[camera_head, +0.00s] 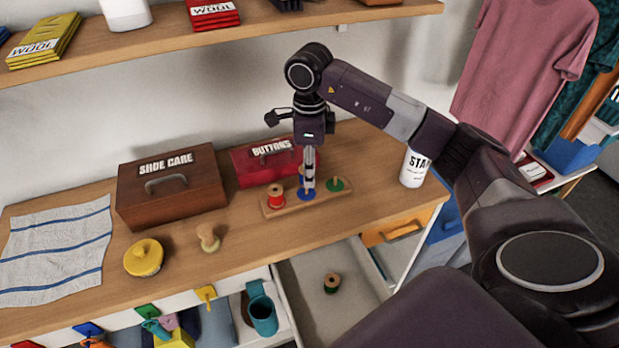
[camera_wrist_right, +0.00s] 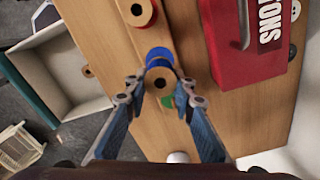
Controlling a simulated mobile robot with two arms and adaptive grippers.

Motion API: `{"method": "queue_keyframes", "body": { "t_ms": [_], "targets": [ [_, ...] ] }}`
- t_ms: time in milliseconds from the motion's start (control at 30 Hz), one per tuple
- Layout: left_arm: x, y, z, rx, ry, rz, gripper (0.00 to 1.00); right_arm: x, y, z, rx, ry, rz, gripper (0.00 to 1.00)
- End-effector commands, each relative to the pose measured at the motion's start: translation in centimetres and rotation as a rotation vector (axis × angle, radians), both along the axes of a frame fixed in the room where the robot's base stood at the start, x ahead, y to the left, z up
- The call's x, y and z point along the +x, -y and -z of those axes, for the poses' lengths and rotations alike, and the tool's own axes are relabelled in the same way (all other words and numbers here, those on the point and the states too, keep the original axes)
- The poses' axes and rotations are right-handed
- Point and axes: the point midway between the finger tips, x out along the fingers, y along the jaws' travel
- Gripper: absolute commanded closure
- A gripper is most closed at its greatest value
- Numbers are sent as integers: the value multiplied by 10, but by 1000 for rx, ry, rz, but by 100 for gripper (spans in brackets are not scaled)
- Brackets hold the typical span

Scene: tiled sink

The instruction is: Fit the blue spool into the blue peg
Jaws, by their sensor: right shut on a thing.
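The wooden peg board (camera_head: 322,195) lies on the wooden top, with the blue peg's blue base (camera_head: 306,194) in its middle. My right gripper (camera_head: 309,183) points down over this base. In the right wrist view its fingers (camera_wrist_right: 160,100) are shut on the blue spool (camera_wrist_right: 160,80), whose wooden end with a dark hole faces the camera. Blue shows just past the spool. The peg itself is hidden, and I cannot tell whether it is inside the spool. My left gripper is not in view.
A red spool (camera_head: 276,196) stands on the board's left and the green peg (camera_head: 338,184) is on its right. The red buttons box (camera_head: 262,163) is close behind. A green spool (camera_head: 331,282) lies in the open drawer (camera_head: 300,290). A white can (camera_head: 414,168) stands right.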

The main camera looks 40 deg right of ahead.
Motion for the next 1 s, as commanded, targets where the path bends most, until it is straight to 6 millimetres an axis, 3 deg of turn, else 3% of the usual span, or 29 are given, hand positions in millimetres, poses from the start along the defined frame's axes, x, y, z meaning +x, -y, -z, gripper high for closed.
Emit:
{"method": "queue_keyframes", "body": {
  "t_ms": [300, 667, 700, 800, 867, 1000],
  "targets": [
    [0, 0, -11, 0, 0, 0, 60, -1, 0, 34, 0, -2, -1, 93],
    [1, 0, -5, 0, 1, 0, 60, 0, 0, 41, 0, 0, -1, 93],
    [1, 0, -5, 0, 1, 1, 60, 0, 0, 41, 0, 0, -1, 76],
    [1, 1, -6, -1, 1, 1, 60, -1, 0, 40, 0, 0, -1, 64],
    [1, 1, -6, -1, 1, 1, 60, -1, 0, 40, 0, 0, -1, 59],
    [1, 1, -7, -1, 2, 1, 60, -1, 0, 39, 0, 0, -1, 59]
  ]
}}
